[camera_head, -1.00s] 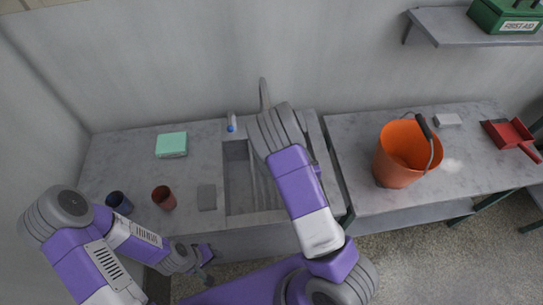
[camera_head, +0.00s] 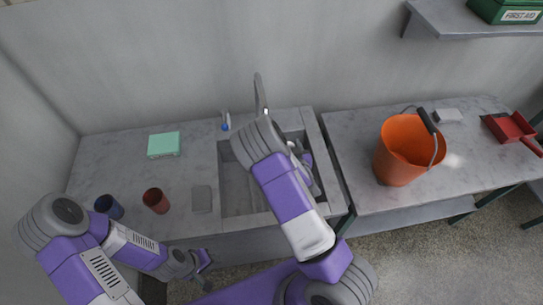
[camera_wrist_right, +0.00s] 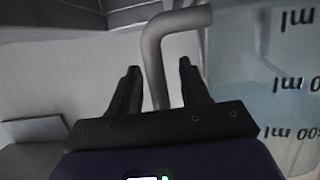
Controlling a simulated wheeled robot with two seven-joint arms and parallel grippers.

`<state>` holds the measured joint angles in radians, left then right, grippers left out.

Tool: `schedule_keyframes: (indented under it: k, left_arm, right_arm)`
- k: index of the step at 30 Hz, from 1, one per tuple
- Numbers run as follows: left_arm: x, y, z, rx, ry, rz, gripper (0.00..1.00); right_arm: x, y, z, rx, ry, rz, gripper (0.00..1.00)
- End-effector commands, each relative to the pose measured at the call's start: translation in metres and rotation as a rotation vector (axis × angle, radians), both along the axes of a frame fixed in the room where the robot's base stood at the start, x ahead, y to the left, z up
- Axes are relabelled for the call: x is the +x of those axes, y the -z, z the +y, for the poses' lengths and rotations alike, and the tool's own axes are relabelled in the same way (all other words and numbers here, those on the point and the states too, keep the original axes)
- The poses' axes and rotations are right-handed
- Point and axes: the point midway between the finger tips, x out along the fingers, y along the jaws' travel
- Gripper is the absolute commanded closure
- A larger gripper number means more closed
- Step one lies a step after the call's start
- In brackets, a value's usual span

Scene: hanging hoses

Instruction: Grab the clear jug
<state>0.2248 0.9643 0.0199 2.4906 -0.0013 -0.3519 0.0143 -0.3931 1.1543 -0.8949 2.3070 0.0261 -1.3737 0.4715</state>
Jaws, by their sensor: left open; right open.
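The clear jug (camera_wrist_right: 285,85) fills the right of the right wrist view, close up, with dark "ml" marks seen upside down. A grey bent bar (camera_wrist_right: 158,50), which looks like its handle, runs down from the jug's edge. My right gripper (camera_wrist_right: 158,68) is open, and the bar stands between its two dark fingers with gaps at both sides. In the head view my right arm hides most of the jug's area over the sink. My left gripper (camera_head: 204,268) is open and empty, low in front of the counter.
The sink (camera_head: 236,190) has a tall grey tap (camera_head: 260,92) behind it. Left on the counter are a mint box (camera_head: 163,145), a blue cup (camera_head: 109,206), a red cup (camera_head: 156,201) and a grey block (camera_head: 202,199). An orange bucket (camera_head: 400,155) stands right.

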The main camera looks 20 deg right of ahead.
Motion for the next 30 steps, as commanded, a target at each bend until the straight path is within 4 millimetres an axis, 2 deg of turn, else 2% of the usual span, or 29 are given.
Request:
schedule_keyframes:
  k: [7,15,17,30]
  left_arm:
    - [0.0000,0.0000,0.0000,0.000,0.000,0.000,0.57]
    - [0.0000,0.0000,0.0000,0.000,0.000,0.000,0.57]
    - [0.0000,0.0000,0.0000,0.000,0.000,0.000,0.57]
    - [0.0000,0.0000,0.0000,0.000,0.000,0.000,0.57]
  right_arm:
    - [0.0019,0.0007,-0.0007,0.000,0.001,0.000,0.54]
    - [0.0017,0.0006,-0.0006,0.000,0.001,0.000,0.94]
    - [0.0017,0.0006,-0.0005,0.000,0.001,0.000,1.00]
    - [0.0016,0.0006,-0.0005,0.000,0.001,0.000,1.00]
